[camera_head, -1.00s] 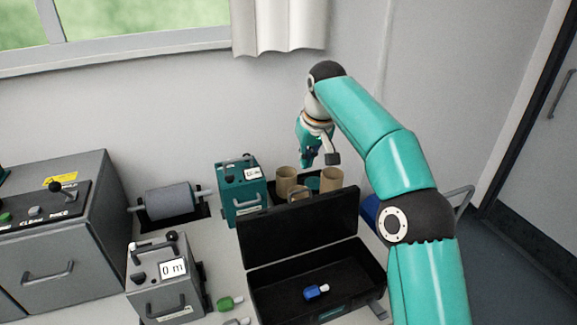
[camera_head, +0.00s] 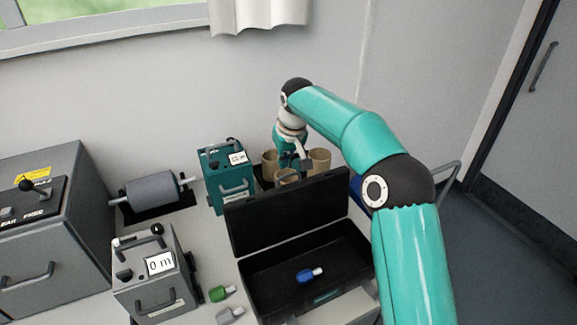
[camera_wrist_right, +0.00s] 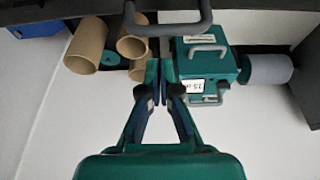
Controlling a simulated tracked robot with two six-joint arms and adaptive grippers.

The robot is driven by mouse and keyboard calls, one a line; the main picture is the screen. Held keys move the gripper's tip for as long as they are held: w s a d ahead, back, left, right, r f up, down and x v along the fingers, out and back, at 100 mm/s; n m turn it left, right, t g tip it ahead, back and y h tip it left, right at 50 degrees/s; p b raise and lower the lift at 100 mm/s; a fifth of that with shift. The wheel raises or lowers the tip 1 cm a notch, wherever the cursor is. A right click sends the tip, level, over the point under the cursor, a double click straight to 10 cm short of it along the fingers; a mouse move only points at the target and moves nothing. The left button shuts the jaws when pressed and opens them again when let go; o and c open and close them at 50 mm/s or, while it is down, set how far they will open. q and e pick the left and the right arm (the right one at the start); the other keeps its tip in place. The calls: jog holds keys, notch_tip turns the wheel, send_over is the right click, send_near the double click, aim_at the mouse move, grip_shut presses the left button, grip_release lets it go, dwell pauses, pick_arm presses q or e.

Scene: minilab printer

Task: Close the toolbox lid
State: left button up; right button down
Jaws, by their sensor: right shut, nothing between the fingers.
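The black toolbox (camera_head: 352,245) stands open at the front of the bench, with its lid (camera_head: 290,212) raised roughly upright along the back edge. A blue-capped stick (camera_head: 306,275) lies inside it. My right gripper (camera_head: 303,163) points down behind the raised lid, beside the cardboard tubes. Contact with the lid cannot be told. My left gripper is not in view.
Several cardboard tubes (camera_head: 319,161) and a teal device (camera_head: 229,177) stand behind the lid. A grey device (camera_head: 155,280) stands left of the toolbox. Green (camera_head: 218,294) and grey (camera_head: 229,314) sticks lie between them. A grey roller (camera_head: 152,190) sits further back.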

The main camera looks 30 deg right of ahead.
jog(key=s, duration=0.3)
jog(key=shift+a, duration=0.15)
dwell(0.4)
